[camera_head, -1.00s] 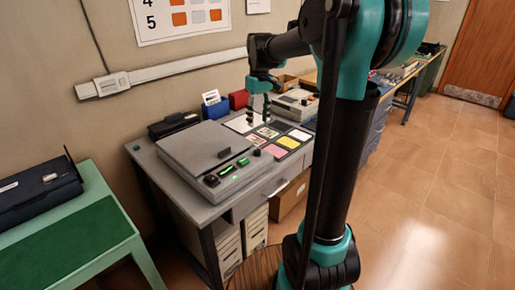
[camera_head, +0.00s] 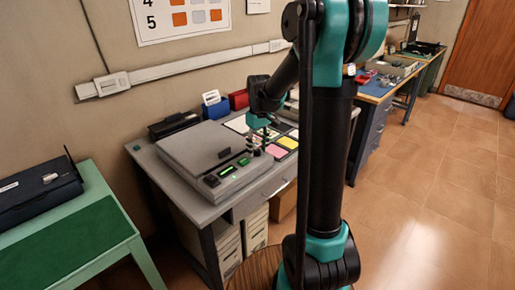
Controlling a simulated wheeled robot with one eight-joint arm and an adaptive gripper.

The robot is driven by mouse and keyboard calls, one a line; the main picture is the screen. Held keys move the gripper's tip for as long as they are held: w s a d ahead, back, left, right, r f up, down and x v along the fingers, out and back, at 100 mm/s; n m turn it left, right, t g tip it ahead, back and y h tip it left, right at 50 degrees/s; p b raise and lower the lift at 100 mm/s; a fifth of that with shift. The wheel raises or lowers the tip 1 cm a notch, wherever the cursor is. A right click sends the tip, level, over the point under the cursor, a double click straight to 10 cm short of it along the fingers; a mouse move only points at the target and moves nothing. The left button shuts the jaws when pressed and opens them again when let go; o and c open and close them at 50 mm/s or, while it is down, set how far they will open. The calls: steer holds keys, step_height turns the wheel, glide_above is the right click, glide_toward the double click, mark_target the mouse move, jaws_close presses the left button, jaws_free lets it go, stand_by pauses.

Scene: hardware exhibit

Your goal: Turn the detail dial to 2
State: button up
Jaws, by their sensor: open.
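A grey flat machine (camera_head: 187,153) lies on the desk, with a control panel along its front edge. The panel has a dark control (camera_head: 211,181) at its left end, a lit green display (camera_head: 228,170) and small dark knobs (camera_head: 244,162) toward the right end. The labels are too small to read, so I cannot tell which knob is the detail dial or where it points. My gripper (camera_head: 258,146) is open, fingers pointing down, at the right end of the panel close to the rightmost knob. Whether it touches the knob is unclear.
Coloured cards (camera_head: 277,151) lie on the desk right of the machine, partly behind my gripper. A black device (camera_head: 174,125), a blue card holder (camera_head: 215,107) and a red box (camera_head: 239,99) stand at the back. A green table (camera_head: 100,215) stands at left. Open floor lies right.

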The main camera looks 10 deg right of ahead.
jaws_close()
steer(key=shift+m, duration=0.4)
steer(key=m, duration=0.5)
steer(key=shift+m, duration=0.4)
steer(key=m, duration=0.3)
steer(key=shift+m, duration=2.1)
